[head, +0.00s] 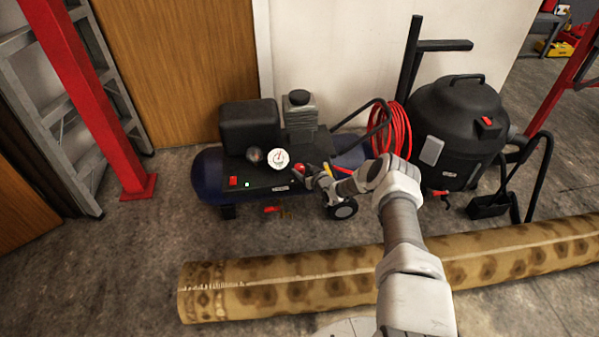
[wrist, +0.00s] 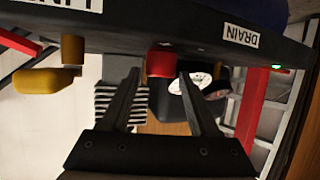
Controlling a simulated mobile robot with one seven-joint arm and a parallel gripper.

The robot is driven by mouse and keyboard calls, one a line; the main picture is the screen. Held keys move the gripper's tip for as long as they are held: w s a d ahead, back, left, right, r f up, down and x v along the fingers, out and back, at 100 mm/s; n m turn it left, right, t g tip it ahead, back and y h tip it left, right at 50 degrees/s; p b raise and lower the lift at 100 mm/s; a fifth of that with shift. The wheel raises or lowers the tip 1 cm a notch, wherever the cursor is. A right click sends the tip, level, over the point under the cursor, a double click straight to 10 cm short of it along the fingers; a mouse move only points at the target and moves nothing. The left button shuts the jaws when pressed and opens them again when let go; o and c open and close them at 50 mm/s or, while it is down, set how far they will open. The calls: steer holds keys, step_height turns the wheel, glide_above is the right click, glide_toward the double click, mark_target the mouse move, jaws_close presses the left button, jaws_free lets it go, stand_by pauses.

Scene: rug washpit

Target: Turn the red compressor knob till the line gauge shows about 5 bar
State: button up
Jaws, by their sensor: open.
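The compressor (head: 205,175) has a dark blue tank and a black top panel. Its red knob (head: 299,169) sits at the panel's right, next to a white-faced round gauge (head: 279,159). My gripper (head: 309,176) is at the knob, partly covering that part of the panel. In the wrist view the red knob (wrist: 161,62) shows between the tips of my two open fingers (wrist: 159,76), with a gap on each side. The white gauge (wrist: 198,80) shows there partly behind the right finger. Its needle is too small to read in either view.
A yellow lever (wrist: 48,80) is left of the knob in the wrist view. A red hose coil (head: 390,128) and a black vacuum (head: 455,125) stand right of the compressor. A rolled patterned rug (head: 300,287) lies in front. A red post (head: 95,100) stands left.

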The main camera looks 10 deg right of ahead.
mark_target(300, 168)
steer(key=shift+b+x, duration=0.75)
steer(key=shift+x, duration=0.85)
jaws_close()
steer(key=shift+a+r+m+h+p, duration=0.1)
steer(key=shift+m+h+p, duration=0.2)
steer(key=shift+p, duration=0.2)
steer(key=shift+m+t+h, duration=0.3)
steer(key=shift+m+h, duration=0.2)
steer(key=shift+h, duration=0.1)
jaws_free()
